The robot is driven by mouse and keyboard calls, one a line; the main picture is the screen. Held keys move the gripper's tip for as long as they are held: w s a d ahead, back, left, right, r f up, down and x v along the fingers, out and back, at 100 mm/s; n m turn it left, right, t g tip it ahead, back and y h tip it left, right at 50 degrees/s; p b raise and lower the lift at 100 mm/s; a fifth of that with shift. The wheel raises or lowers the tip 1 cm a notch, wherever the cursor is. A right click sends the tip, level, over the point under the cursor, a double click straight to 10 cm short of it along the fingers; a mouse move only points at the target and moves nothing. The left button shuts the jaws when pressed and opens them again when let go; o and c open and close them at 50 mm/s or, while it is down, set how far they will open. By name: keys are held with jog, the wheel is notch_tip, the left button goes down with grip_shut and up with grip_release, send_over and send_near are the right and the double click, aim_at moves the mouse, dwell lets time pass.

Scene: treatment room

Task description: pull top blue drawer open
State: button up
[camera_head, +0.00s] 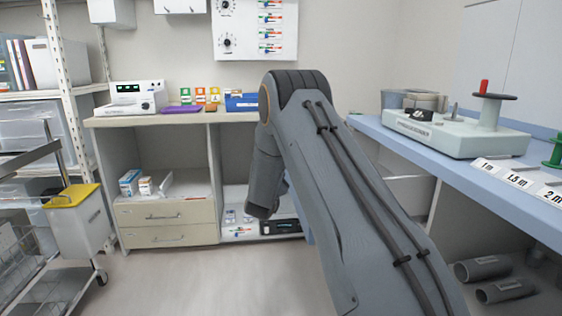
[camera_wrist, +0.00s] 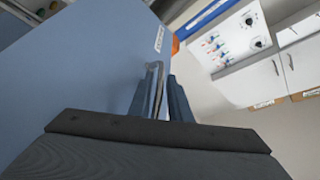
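In the wrist view a large blue panel (camera_wrist: 85,75), which looks like the drawer front, fills the left side and carries a small white label (camera_wrist: 159,39). A grey metal handle (camera_wrist: 153,88) stands out from its right edge. My gripper (camera_wrist: 160,98) is at this handle, one finger on each side of it. The fingers are close to the handle, but whether they press on it cannot be told. In the head view my arm hides my gripper and nearly all of the blue drawer.
A beige cabinet (camera_head: 168,215) with two drawers stands at the back left. A blue-topped counter (camera_head: 470,170) with a pale green device (camera_head: 458,132) runs along the right. A cart with a yellow-lidded bin (camera_head: 78,220) is at the left. The floor (camera_head: 200,280) in front is clear.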

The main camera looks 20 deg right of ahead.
jog(key=v, duration=0.8)
jog(key=shift+p, duration=0.35)
